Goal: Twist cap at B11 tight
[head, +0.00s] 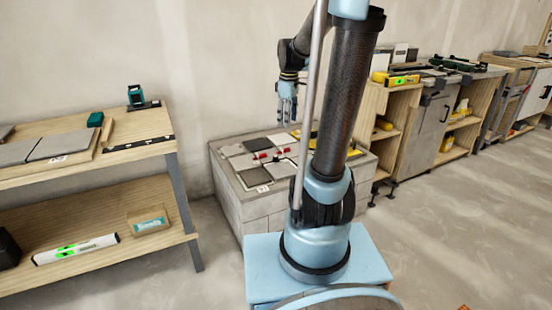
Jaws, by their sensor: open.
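The tiled block (228,203) stands against the wall, with grey and white tiles on its top. Small red caps (262,155) sit along the joints between the tiles. The labels are too small to read, so I cannot tell which cap is B11. My gripper (287,119) is open and points down above the back part of the block, apart from the tiles and caps. My own arm column hides the right part of the block's top. Something yellow (354,153) lies at its right side.
A wooden shelf bench (150,152) stands on the left, with tiles, a teal device (136,95) and a white-green level (75,249). Wooden cabinets (398,103) with tools line the right wall. The floor at the right is mostly clear.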

